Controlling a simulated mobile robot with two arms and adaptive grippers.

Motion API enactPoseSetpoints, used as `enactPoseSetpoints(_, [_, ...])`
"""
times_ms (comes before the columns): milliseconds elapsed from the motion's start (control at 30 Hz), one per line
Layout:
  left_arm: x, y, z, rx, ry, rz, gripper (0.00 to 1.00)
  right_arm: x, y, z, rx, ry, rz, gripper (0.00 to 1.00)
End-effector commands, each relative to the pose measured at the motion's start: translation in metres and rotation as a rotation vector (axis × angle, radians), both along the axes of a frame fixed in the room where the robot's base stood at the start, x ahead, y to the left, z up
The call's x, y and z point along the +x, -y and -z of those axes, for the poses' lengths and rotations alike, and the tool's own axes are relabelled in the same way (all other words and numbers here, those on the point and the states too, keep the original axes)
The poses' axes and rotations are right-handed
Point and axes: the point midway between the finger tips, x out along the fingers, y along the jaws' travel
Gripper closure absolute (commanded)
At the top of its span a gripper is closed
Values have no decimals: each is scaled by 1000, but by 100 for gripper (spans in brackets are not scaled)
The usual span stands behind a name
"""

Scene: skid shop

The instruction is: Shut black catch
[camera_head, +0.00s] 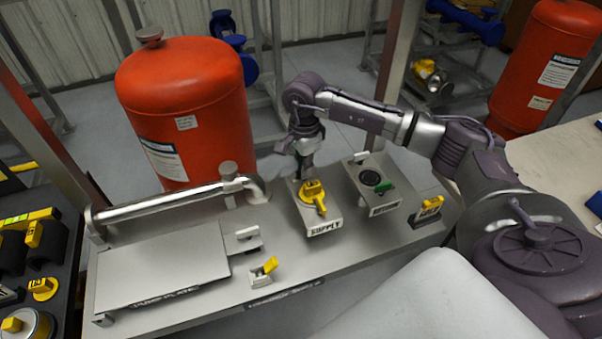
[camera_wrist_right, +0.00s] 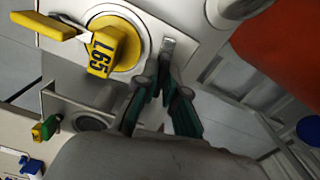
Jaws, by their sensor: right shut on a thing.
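My right gripper (camera_head: 304,165) reaches down to the back of the box marked SUPPLY (camera_head: 326,217). In the right wrist view my right gripper (camera_wrist_right: 163,72) has its green-padded fingers converging at a small grey metal tab (camera_wrist_right: 169,46) on that box's panel, and is shut on it. A yellow valve knob (camera_head: 313,190) with a black-numbered tag sits beside the tab; it also shows in the wrist view (camera_wrist_right: 108,45). No catch clearly shows as black; a yellow-handled catch on a dark base (camera_head: 428,210) stands at the bench's right. My left gripper is not in view.
A second box (camera_head: 384,208) with a green handle (camera_head: 384,187) stands right of the SUPPLY box. A pump plate (camera_head: 165,262), pipe (camera_head: 165,200), white latch (camera_head: 243,238) and yellow-handled latch (camera_head: 263,271) are left. A red tank (camera_head: 190,110) stands behind.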

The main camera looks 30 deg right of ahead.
Motion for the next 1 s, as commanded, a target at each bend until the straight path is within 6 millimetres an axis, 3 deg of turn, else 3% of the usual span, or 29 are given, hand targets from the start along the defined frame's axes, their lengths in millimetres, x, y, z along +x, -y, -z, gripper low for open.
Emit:
enactPoseSetpoints(200, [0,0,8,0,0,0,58,0,0,1,-1,1,-110,100])
enactPoseSetpoints(567, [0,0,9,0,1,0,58,0,0,0,0,1,-129,100])
enactPoseSetpoints(1000, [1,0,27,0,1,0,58,1,0,0,0,3,-405,100])
